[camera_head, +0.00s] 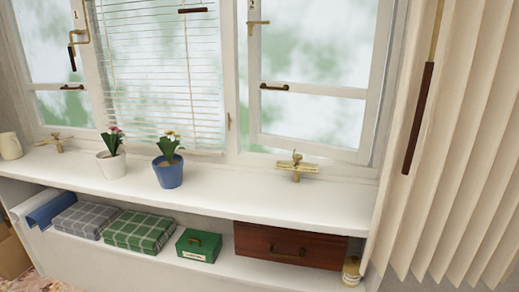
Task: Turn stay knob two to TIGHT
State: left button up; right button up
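A brass window stay (297,171) sits on the white sill under the right window, with a small upright knob (296,156) on top. A similar brass stay (55,143) sits at the far left of the sill. A brass catch (257,22) is on the right window frame below a small mark that looks like a 2. Another brass catch (77,36) is on the left window, below a mark like a 1, with a dark grip hanging down. No TIGHT lettering is readable, and I cannot tell how the knob is set. Neither gripper is in view.
A white pot (112,165) and a blue pot (169,174) with flowers stand on the sill. The sill (235,185) is clear between the blue pot and the right stay. A pleated curtain (455,150) with a hanging dark-handled rod (418,118) is at right. Below are folded blankets and boxes.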

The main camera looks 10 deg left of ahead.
aim_at(297, 157)
jog(key=z, duration=0.2)
jog(key=i, duration=0.85)
jog(key=z, duration=0.5)
